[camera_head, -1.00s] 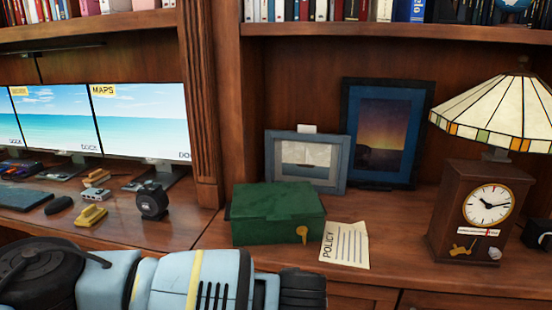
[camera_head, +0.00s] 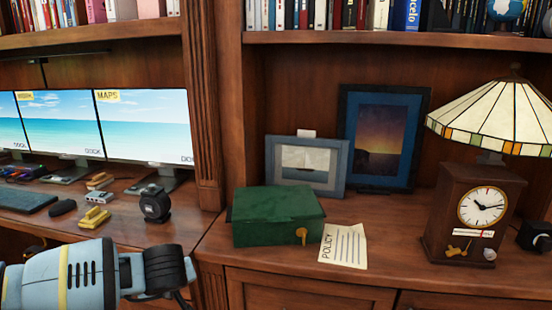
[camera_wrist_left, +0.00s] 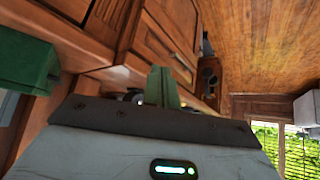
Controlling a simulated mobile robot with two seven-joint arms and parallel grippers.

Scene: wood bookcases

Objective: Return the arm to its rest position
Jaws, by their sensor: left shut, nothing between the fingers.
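My left arm (camera_head: 95,275) shows in the head view at the lower left, a pale blue link with a yellow stripe and a dark joint at its right end. Its gripper is outside that view. In the left wrist view, the fingers of my left gripper (camera_wrist_left: 162,87) stand close together beyond the grey wrist housing, shut and with nothing visible between them. My right gripper is not in view.
On the desk are a green box (camera_head: 278,215), a policy paper (camera_head: 343,246), a clock lamp (camera_head: 470,215), two framed pictures and monitors (camera_head: 146,125). A yellow block (camera_head: 94,218) lies near the left desk edge. Drawers (camera_head: 310,290) are below.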

